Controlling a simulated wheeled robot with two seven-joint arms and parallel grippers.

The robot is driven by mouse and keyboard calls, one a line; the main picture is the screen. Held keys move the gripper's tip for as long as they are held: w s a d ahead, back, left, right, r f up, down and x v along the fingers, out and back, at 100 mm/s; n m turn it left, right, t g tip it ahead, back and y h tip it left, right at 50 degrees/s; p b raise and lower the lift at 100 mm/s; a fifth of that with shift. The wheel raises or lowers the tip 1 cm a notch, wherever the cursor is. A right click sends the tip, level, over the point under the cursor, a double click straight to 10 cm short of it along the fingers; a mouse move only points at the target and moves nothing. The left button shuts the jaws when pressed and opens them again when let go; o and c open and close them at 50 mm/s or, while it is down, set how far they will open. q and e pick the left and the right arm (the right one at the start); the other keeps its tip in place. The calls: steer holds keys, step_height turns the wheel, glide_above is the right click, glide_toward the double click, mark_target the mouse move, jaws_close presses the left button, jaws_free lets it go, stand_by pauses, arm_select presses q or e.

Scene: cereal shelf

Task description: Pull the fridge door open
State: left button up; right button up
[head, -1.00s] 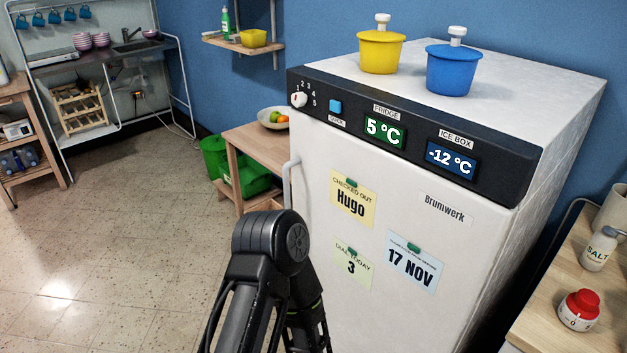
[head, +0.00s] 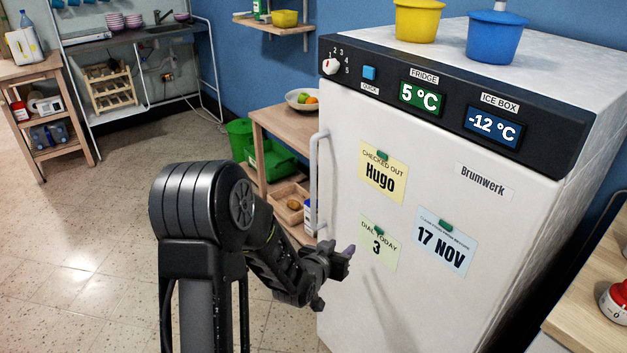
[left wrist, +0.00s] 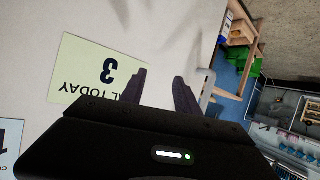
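The white fridge door (head: 430,270) is shut, with notes held on it by green magnets. Its pale vertical handle (head: 315,185) runs along the door's left edge. My left gripper (head: 345,262) is in front of the door, low and slightly right of the handle's lower end. In the left wrist view its two fingers (left wrist: 160,88) are apart with nothing between them. There the "3" note (left wrist: 95,70) is left of the fingers and the handle (left wrist: 207,90) is just right of them, not between them. My right gripper is not in view.
A yellow tub (head: 416,20) and a blue tub (head: 496,38) stand on the fridge. A wooden shelf unit (head: 285,125) with a fruit bowl (head: 304,98) stands close behind the handle side. A counter (head: 590,290) is at right. The floor (head: 90,240) at left is open.

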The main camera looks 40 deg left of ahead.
mark_target(312, 170)
arm_select(q)
steer(key=a+r+t+y+b, duration=0.1)
steer(key=a+r+t+y, duration=0.2)
steer(key=a+r, duration=0.8)
step_height(312, 170, up, 4)
steer(key=shift+a+r+n+t, duration=0.15)
steer(key=shift+n+t, duration=0.15)
steer(key=shift+t, duration=0.4)
steer(key=x, duration=0.7)
steer(key=shift+w+a, duration=0.2)
steer(key=shift+w, duration=0.15)
steer(key=shift+c, duration=0.4)
jaws_close()
